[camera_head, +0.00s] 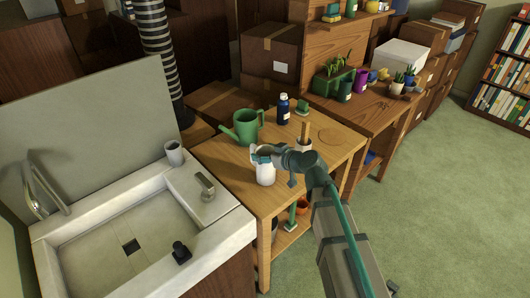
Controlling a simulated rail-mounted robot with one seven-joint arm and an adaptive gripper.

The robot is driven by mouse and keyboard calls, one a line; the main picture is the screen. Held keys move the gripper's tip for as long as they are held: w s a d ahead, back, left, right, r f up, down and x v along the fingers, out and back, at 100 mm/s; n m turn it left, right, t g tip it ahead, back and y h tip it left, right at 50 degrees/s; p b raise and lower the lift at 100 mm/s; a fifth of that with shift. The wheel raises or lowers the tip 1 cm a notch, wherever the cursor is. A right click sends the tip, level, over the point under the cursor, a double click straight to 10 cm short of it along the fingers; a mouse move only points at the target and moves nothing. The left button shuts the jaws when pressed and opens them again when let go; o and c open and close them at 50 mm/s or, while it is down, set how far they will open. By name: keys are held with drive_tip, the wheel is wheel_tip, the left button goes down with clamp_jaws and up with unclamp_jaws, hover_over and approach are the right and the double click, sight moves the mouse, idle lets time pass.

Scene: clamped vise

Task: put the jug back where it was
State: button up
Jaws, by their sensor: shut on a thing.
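The white jug (265,175) is upright over the front part of the wooden table (225,155), near its left side by the sink. My gripper (261,155) reaches in from the right and is shut on the jug near its top. My gripper hides part of the jug's upper side. I cannot tell whether the jug's base touches the table. A flat round patch or disc (333,136) lies bare at the table's right side.
A green watering can (246,127), a blue bottle (284,109), a small green object (302,108) and a pot with a wooden handle (304,143) surround the jug's far side. A sink (110,235) with a grey cup (174,153) adjoins at left.

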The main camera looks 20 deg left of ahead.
drive_tip(key=shift+f, duration=0.15)
drive_tip(key=o, duration=1.8)
